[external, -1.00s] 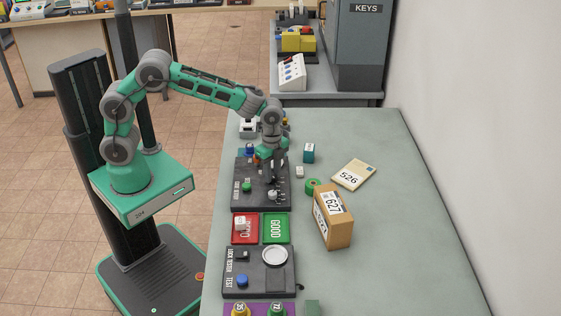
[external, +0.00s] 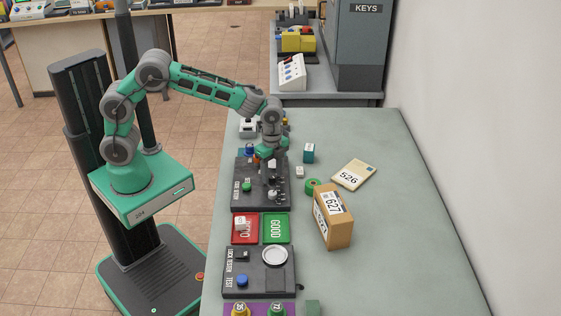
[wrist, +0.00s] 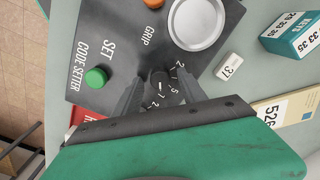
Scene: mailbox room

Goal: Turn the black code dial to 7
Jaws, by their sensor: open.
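The black code dial (wrist: 159,84) is on the dark code setter panel (wrist: 112,40), with white numbers around it; several are partly hidden and its pointer is too small to read surely. My gripper (wrist: 162,88) is open, with one finger on each side of the dial in the wrist view; I cannot tell whether they touch it. In the external view my gripper (external: 268,180) points down over the code setter panel (external: 243,203), and the dial is hard to make out behind the fingers. A green SET button (wrist: 96,77) is on the same panel.
A round silver GRIP disc (wrist: 198,22) is on the panel. The table's right side is mostly clear.

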